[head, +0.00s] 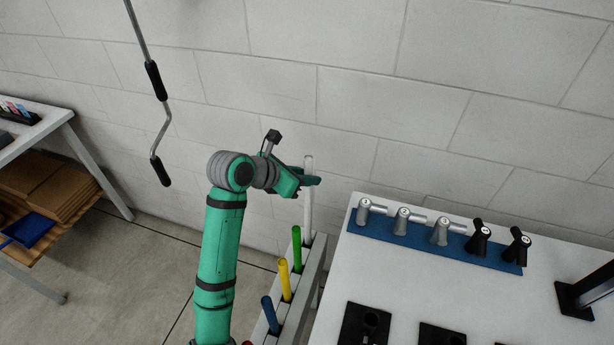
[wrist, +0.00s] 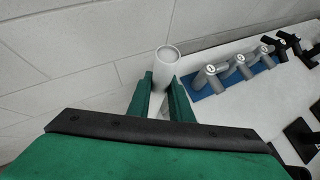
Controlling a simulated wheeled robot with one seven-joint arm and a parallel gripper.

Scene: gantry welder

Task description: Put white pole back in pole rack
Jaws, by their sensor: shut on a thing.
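The white pole (head: 308,208) stands roughly upright at the far end of the pole rack (head: 318,262). Its lower end meets the rack's last slot; I cannot tell how deep it sits. My gripper (head: 311,181) is shut around the pole's upper part. In the wrist view the pole's open round top (wrist: 167,56) shows between the two green fingers of my gripper (wrist: 162,92). The rack also holds a green pole (head: 297,248), a yellow pole (head: 285,278) and a blue pole (head: 269,314).
A white table (head: 400,265) stands right of the rack, with several grey and black handles on a blue mat (head: 440,245). A block wall (head: 430,80) is close behind. A crank rod (head: 155,80) hangs at upper left. A shelf with cardboard (head: 45,190) is at left.

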